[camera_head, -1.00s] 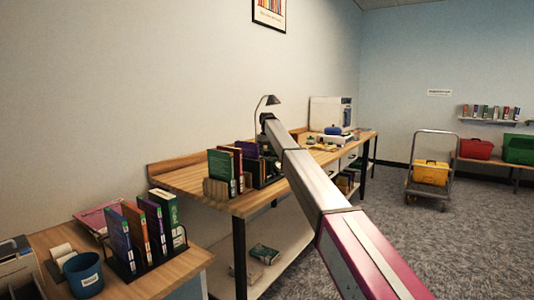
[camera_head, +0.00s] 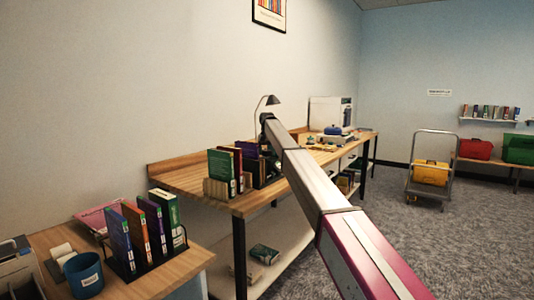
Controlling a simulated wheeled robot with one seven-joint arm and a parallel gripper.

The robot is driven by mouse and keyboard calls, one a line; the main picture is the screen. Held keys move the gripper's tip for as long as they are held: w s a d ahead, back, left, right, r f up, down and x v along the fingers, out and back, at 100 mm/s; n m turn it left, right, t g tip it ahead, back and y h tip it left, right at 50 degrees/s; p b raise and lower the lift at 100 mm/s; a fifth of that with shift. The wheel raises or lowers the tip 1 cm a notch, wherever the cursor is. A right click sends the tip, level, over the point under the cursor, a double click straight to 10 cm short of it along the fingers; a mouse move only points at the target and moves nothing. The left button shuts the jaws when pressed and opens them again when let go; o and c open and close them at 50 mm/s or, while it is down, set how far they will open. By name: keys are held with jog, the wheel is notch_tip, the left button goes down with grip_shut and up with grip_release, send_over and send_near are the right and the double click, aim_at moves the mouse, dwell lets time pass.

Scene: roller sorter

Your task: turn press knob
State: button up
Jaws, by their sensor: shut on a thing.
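My arm reaches from the lower right up to the far wooden bench (camera_head: 190,181). Its far end stands above the bench, near a desk lamp (camera_head: 271,100). Dark parts show below that end, beside the books, too small to tell apart. My gripper's fingers are hidden behind my arm and these parts. I cannot make out the press or its knob.
Books in a wooden holder (camera_head: 216,188) stand on the bench. A white machine (camera_head: 326,113) is at its far end. A near desk (camera_head: 190,262) holds a blue cup (camera_head: 84,274) and a book rack (camera_head: 148,268). A cart (camera_head: 427,190) carries a yellow bin (camera_head: 431,173). Carpet is clear at right.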

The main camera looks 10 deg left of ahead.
jog(key=o, duration=0.9)
jog(key=shift+r, duration=0.15)
notch_tip(320, 180, up, 11)
jog(key=shift+f, duration=0.2)
jog(key=shift+s, duration=0.1)
